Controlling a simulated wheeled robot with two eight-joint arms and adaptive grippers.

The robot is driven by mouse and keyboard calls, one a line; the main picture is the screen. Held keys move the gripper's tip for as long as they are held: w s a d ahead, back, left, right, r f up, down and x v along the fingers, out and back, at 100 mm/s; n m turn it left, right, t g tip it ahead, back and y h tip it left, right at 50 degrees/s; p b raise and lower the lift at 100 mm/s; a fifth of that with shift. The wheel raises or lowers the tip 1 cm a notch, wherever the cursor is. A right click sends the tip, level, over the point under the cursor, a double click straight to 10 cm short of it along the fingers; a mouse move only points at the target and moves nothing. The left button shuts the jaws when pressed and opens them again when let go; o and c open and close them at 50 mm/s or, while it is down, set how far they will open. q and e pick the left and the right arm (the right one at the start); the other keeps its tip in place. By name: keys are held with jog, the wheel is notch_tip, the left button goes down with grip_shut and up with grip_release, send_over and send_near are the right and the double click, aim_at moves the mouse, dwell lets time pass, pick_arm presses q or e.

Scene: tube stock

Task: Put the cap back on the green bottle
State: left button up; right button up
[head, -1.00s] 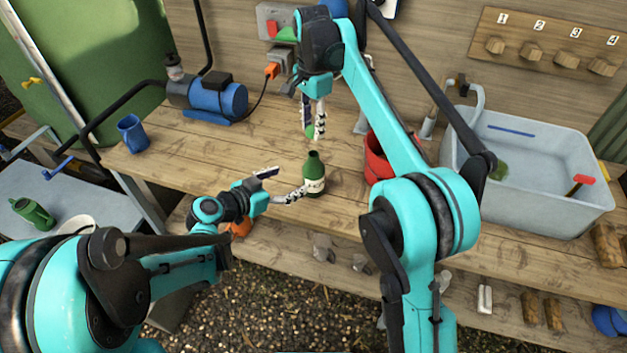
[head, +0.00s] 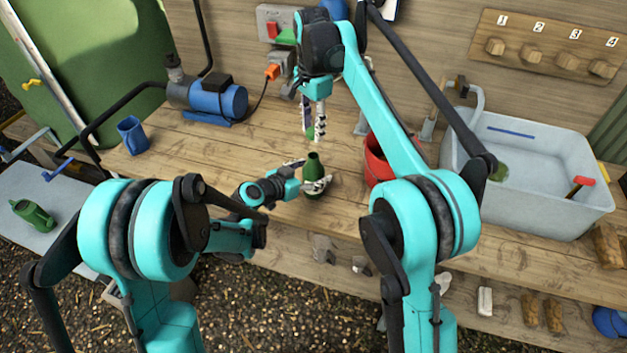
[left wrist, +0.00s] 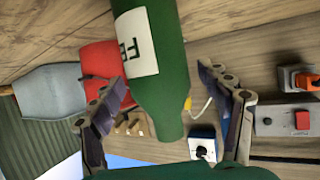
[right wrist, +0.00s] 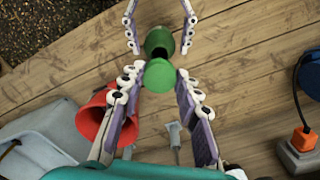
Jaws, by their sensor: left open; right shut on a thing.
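The green bottle (head: 312,164) stands upright and uncapped on the wooden bench; its dark open mouth shows in the right wrist view (right wrist: 158,42). My left gripper (head: 305,176) is open with its fingers on either side of the bottle. In the left wrist view the bottle body (left wrist: 160,85), with a white label (left wrist: 136,42), lies between the spread fingers, with gaps on both sides. My right gripper (head: 314,122) is shut on the green cap (right wrist: 159,76), pointing down above and slightly behind the bottle. The cap is apart from the bottle's mouth.
A red pot (head: 376,160) stands on the bench close to the right of the bottle. A grey sink basin (head: 530,190) is further right. A blue pump (head: 218,101) and a blue mug (head: 132,136) are at left. The bench between mug and bottle is clear.

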pick_arm(q)
jog(key=shift+w+d+f, duration=0.15)
jog(key=shift+w+d, duration=0.1)
jog(key=shift+d, duration=0.05)
grip_shut()
pick_arm(e)
jog(key=shift+f, duration=2.5)
jog(key=shift+f, duration=0.9)
jog(key=shift+f, duration=0.55)
